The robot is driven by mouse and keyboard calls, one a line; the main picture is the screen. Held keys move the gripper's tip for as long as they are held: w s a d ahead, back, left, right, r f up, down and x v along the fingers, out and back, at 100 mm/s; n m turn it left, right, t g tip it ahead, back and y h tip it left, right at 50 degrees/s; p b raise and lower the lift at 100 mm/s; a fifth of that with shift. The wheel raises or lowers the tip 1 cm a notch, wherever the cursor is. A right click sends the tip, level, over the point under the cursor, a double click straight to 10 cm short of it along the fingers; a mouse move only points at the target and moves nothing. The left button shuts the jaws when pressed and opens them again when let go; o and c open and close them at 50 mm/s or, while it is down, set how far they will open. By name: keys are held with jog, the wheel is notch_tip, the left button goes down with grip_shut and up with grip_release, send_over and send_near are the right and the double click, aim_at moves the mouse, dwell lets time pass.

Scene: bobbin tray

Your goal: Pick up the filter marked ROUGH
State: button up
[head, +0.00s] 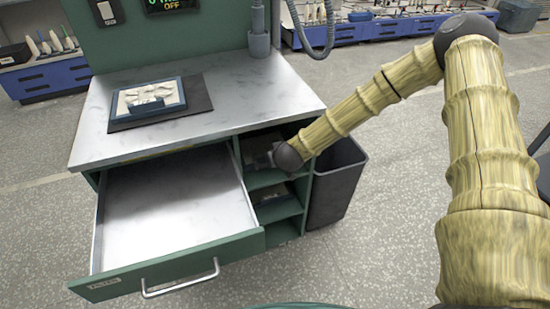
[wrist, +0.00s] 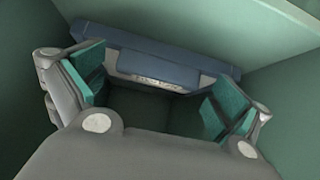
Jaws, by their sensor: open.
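In the wrist view a blue-grey block (wrist: 190,72) with a pale label lies ahead of my gripper (wrist: 157,92). The label's lettering is too blurred to read, so I cannot tell whether it says ROUGH. My gripper is open, with its green pads apart to the left and right, in front of the block. Nothing is visibly held between them. In the head view my gripper (head: 262,160) reaches into the upper compartment of the open shelf (head: 276,180) at the cabinet's right. The compartment's contents are mostly hidden there by my arm.
An open, empty drawer (head: 165,205) with a label on its front juts out left of the shelf. A dark object (head: 270,198) lies in a lower compartment. A grey bin (head: 337,180) stands right of the cabinet. A blue tray (head: 117,104) with pale pieces sits on the worktop.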

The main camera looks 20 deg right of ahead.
jog(key=shift+w+f, duration=0.45)
